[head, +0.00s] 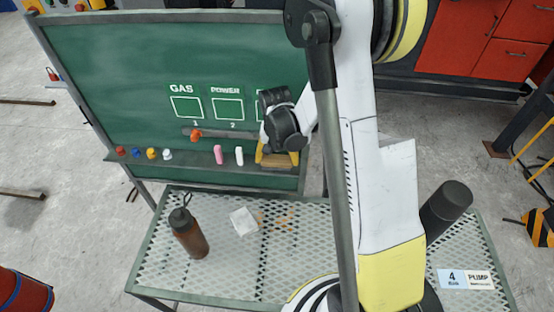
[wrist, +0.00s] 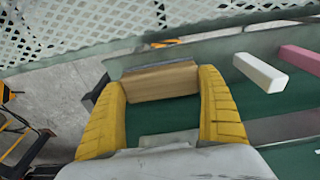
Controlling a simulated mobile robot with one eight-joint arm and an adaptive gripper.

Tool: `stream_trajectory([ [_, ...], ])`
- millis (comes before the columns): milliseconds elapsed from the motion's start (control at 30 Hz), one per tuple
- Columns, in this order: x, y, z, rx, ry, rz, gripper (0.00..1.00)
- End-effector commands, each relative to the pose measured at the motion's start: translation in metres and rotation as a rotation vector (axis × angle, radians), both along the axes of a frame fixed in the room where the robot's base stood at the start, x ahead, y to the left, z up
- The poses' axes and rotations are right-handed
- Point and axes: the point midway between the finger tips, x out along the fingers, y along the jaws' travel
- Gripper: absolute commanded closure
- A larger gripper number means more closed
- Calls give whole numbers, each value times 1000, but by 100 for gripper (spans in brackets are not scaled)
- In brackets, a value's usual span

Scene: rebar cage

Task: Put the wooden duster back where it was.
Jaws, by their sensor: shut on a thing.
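The wooden duster (wrist: 160,83) is a light brown block with a grey strip along its far edge. My gripper (head: 279,157) has its yellow fingers on the two ends of the duster and is shut on it. In the head view the duster (head: 278,164) shows low between the fingers, at the right end of the ledge (head: 192,158) under the green board (head: 120,75). I cannot tell whether it touches the ledge.
White chalk (head: 239,156) and pink chalk (head: 218,154) lie on the ledge left of my gripper, with several coloured magnets further left.

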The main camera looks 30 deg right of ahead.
Motion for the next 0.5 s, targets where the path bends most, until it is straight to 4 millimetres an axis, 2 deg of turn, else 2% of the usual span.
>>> stream_trajectory([
  [33, 0, 0, -1, 0, 0, 0, 11],
  [67, 0, 0, -1, 0, 0, 0, 2],
  [100, 0, 0, -1, 0, 0, 0, 0],
  [367, 0, 0, 2, 0, 0, 0, 0],
  [500, -2, 1, 21, 0, 0, 0, 0],
])
